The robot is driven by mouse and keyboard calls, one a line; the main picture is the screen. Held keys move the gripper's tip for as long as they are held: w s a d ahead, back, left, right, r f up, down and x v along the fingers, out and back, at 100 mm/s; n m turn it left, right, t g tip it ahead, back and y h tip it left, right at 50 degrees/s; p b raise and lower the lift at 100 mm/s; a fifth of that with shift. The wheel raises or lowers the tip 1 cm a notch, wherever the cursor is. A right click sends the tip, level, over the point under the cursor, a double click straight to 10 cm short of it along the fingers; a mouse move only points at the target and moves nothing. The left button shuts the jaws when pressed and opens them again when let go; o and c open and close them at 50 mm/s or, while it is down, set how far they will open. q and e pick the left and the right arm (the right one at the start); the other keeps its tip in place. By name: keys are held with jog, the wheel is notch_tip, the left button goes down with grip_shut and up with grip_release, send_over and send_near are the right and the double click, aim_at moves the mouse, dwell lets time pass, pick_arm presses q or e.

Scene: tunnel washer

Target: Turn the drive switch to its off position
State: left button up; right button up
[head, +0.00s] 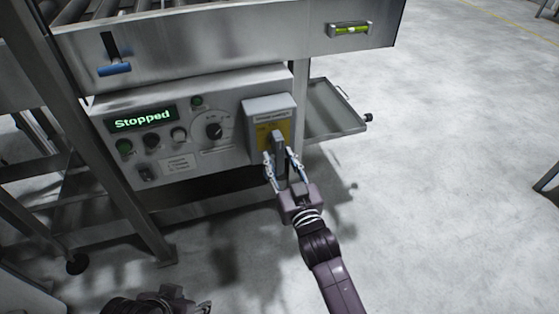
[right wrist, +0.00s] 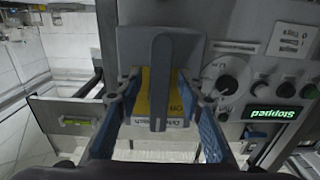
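The drive switch is a grey box (head: 269,107) with a yellow plate at the right end of the control panel. Its grey lever handle (head: 278,146) stands roughly upright in the head view; it also shows in the right wrist view (right wrist: 159,80). My right gripper (head: 283,162) is at the handle, one finger on each side.
The panel left of the switch has a green "Stopped" display (head: 142,119), a round selector dial (head: 213,128) and several buttons. An open metal tray (head: 335,108) juts out to the right. A frame leg (head: 120,190) stands at left.

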grip_shut()
dwell(0.3)
dwell(0.3)
